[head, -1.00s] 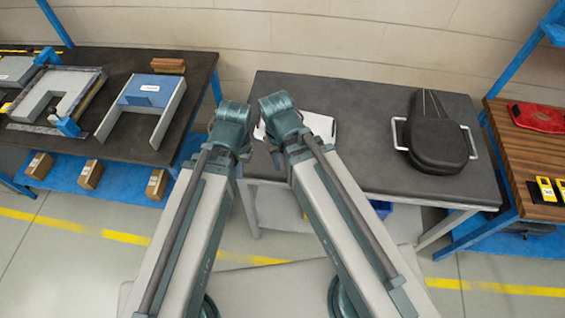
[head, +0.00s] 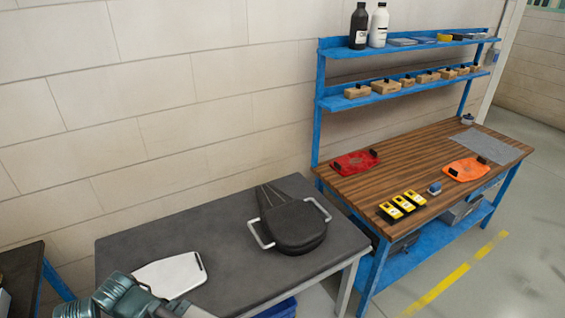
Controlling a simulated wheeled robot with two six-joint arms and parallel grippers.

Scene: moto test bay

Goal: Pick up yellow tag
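No item can be told for certain as a yellow tag. Three small yellow blocks with dark faces lie in a slanted row near the front left edge of the wooden workbench in the head view: a left one (head: 391,210), a middle one (head: 403,203) and a right one (head: 415,197). A flat yellow item (head: 444,38) lies on the upper blue shelf. Only a piece of my arm shows at the bottom left. Neither gripper is in view.
The wooden workbench (head: 440,165) also holds a red part (head: 355,162), an orange part (head: 466,169), a small blue item (head: 435,188) and a grey cloth (head: 467,147). A dark table (head: 200,235) bears a black seat (head: 291,222) and a white panel (head: 170,275). Floor at right is clear.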

